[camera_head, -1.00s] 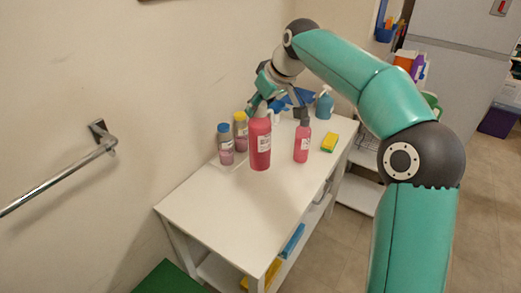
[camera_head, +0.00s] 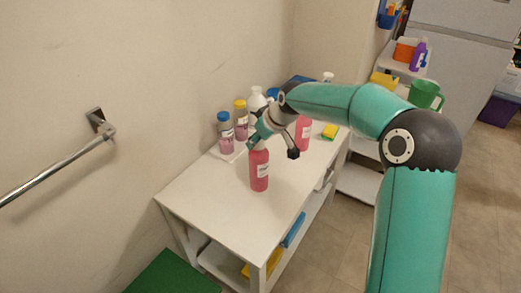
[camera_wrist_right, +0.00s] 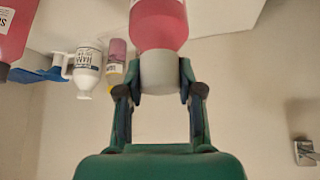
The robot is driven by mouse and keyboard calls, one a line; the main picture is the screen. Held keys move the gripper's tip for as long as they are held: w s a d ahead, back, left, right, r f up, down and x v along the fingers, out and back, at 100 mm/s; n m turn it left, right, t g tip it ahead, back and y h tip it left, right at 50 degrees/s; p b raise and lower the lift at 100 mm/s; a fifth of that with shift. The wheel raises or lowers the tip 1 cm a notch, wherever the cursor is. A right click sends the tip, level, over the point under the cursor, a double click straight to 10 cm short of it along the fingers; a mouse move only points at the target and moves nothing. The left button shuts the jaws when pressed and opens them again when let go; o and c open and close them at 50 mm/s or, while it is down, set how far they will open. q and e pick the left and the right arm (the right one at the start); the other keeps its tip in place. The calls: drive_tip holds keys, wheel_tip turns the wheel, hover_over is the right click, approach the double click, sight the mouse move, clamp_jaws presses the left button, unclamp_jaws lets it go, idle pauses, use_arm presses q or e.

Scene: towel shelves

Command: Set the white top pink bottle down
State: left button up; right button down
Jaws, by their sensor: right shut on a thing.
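The pink bottle (camera_head: 259,174) is upright at the middle of the white table, its base touching or very close to the top; I cannot tell which. My right gripper (camera_head: 260,141) is shut on its top end. In the right wrist view the gripper's fingers (camera_wrist_right: 159,92) close on both sides of the white cap (camera_wrist_right: 159,72), with the pink body (camera_wrist_right: 158,24) beyond. In the head view the gripper hides the cap. My left gripper is in neither view.
Behind stand a blue-capped bottle (camera_head: 225,130), a yellow-capped bottle (camera_head: 240,121), a white bottle (camera_head: 257,101) and another pink bottle (camera_head: 303,134). A yellow-green sponge (camera_head: 330,131) lies near the right edge. The white table's front part (camera_head: 222,213) is clear.

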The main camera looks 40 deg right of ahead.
sight(258, 151)
wheel_tip(258, 151, down, 4)
drive_tip(key=shift+f, duration=0.1)
idle(0.4)
drive_tip(key=c, duration=0.7)
unclamp_jaws()
drive_tip(key=shift+s, duration=0.1)
drive_tip(key=shift+c, duration=0.2)
drive_tip(key=b+v, duration=0.1)
drive_tip(key=v, duration=1.1)
drive_tip(key=shift+s, duration=0.1)
